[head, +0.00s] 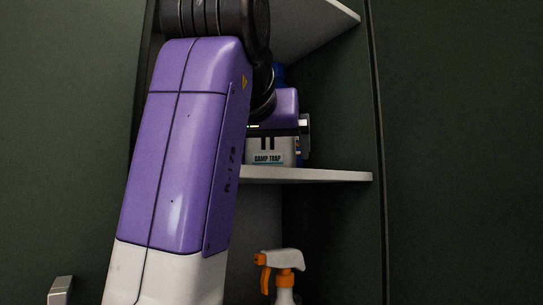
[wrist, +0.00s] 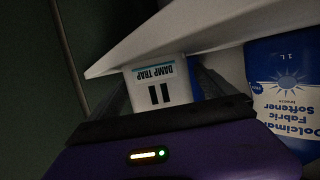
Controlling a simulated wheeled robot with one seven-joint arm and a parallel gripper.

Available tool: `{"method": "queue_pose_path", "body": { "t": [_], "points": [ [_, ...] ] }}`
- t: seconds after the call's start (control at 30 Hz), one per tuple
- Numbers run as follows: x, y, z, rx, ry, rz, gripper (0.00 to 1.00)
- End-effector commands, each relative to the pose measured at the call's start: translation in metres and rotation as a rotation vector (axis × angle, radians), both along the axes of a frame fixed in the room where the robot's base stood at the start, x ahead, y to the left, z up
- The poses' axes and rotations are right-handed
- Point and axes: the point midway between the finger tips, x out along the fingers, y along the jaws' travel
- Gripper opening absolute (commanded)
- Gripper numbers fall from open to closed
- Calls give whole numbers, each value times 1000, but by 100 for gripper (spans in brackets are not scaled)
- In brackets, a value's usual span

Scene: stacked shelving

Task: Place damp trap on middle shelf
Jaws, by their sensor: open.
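The damp trap (head: 267,158) is a small white box with a teal label. In the head view it stands at the middle shelf (head: 320,175), and its base appears to meet the shelf top. In the wrist view the damp trap (wrist: 157,86) looks upside down, close to the white shelf edge (wrist: 170,37). My gripper (head: 280,138) is open, with its dark fingers on either side of the damp trap. My gripper in the wrist view (wrist: 165,80) shows the same. Whether the fingers touch it is hard to tell. My arm hides the shelf's left part.
A blue fabric softener bottle (wrist: 285,90) stands beside the damp trap. A spray bottle (head: 280,268) with an orange and white head is below the middle shelf. An upper shelf (head: 320,22) is overhead, and a dark green cabinet side (head: 335,110) bounds the right.

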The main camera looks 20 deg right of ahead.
Motion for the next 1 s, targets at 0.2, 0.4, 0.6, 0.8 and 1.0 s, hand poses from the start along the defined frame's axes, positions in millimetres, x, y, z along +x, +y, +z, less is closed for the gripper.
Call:
{"method": "queue_pose_path", "body": {
  "t": [0.2, 0.4, 0.6, 0.8, 1.0],
  "points": [
    [-37, 25, 11, 1, -3, 1, 94],
    [-66, 43, 22, 2, -2, 1, 94],
    [-81, 53, 29, 1, 0, 0, 94],
    [-83, 55, 30, 1, 0, -1, 94],
    [-83, 55, 30, 1, 0, -1, 94]
  ]
}}
